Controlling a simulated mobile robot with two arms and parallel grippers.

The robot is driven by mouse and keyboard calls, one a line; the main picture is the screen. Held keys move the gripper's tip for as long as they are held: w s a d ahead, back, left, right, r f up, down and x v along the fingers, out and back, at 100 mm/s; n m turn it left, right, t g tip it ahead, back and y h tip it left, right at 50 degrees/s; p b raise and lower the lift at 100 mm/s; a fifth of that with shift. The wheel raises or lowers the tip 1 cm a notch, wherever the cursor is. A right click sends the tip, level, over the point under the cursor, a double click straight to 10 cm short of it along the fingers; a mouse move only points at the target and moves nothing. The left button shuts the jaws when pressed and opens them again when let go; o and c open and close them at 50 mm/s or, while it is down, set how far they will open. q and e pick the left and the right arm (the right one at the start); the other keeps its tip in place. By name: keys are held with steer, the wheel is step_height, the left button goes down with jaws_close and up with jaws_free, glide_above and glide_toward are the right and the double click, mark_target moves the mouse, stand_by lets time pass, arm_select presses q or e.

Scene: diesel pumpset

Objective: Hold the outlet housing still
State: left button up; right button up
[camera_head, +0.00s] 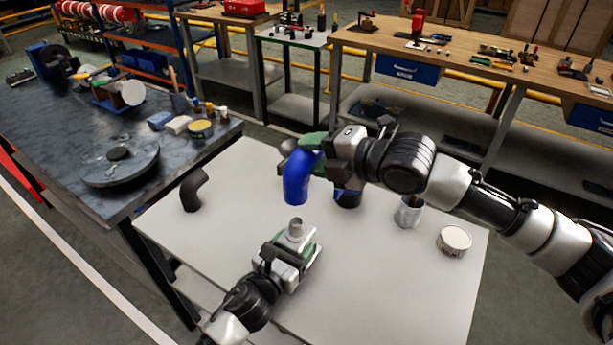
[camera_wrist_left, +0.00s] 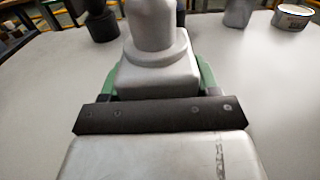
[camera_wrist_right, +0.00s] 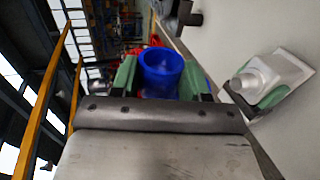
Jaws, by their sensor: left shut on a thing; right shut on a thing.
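The outlet housing (camera_head: 297,232) is a pale grey block with a round upright neck, standing on the white table. My left gripper (camera_head: 287,257) is shut on its base, with green fingers on both sides; the housing also shows in the left wrist view (camera_wrist_left: 156,62) and the right wrist view (camera_wrist_right: 268,77). My right gripper (camera_head: 312,150) is shut on a blue curved pipe (camera_head: 297,180) and holds it above and just behind the housing's neck, apart from it. The pipe's open end (camera_wrist_right: 162,72) shows between the green fingers in the right wrist view.
On the white table (camera_head: 225,255) are a dark elbow pipe (camera_head: 192,190) at left, a grey cup-like part (camera_head: 408,212) and a round tin (camera_head: 454,240) at right. A dark blue part (camera_head: 347,197) stands behind my right gripper. The front right of the table is clear.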

steer(key=shift+f, duration=2.85)
steer(key=shift+f, duration=2.25)
steer(key=o, duration=1.1)
steer(key=shift+r, duration=0.1)
steer(key=v, duration=1.2)
